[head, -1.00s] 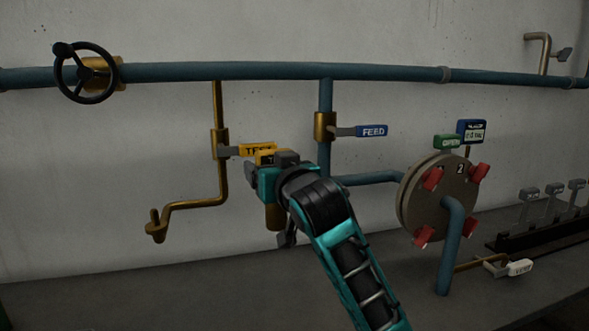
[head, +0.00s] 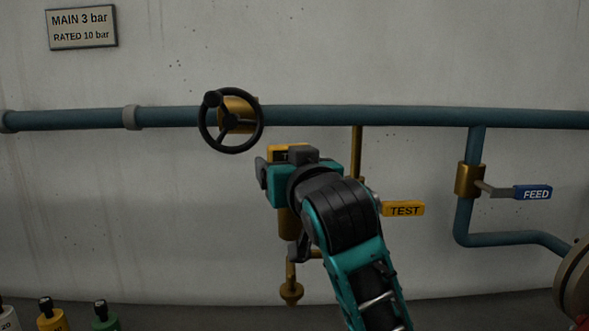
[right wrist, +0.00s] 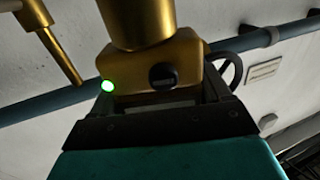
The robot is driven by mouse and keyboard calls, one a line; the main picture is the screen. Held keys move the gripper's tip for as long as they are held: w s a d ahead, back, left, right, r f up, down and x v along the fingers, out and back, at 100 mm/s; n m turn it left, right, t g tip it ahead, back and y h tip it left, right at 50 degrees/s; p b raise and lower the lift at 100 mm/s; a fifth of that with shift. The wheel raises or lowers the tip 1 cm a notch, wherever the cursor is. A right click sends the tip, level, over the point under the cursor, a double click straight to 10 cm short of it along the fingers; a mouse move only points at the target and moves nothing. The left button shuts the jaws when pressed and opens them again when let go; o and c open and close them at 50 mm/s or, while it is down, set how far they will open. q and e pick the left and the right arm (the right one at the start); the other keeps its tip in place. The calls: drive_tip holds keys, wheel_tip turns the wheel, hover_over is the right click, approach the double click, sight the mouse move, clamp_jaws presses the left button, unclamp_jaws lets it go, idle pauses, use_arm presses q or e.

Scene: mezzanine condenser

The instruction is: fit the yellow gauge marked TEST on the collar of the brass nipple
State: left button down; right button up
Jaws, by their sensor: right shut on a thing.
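My right gripper (head: 288,188) is shut on the yellow gauge (head: 288,153), whose yellow top shows above the jaws. A brass-coloured cylinder (head: 288,222) hangs below the jaws. In the right wrist view the gauge (right wrist: 135,75) is a gold-coloured block with a lit green light and a black knob, between the jaws (right wrist: 160,105). No marking on it is readable. My left gripper is out of view.
A yellow TEST lever (head: 404,209) sticks out just right of my arm. A blue main pipe (head: 400,116) with a black handwheel (head: 231,121) runs above. A FEED lever (head: 532,193) is farther right. Bottles or gauges (head: 104,315) stand at lower left.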

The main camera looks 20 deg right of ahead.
sight(293, 234)
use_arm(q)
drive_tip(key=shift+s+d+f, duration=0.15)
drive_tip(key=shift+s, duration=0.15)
use_arm(e)
drive_tip(key=shift+s+r, duration=0.1)
drive_tip(key=shift+s, duration=0.05)
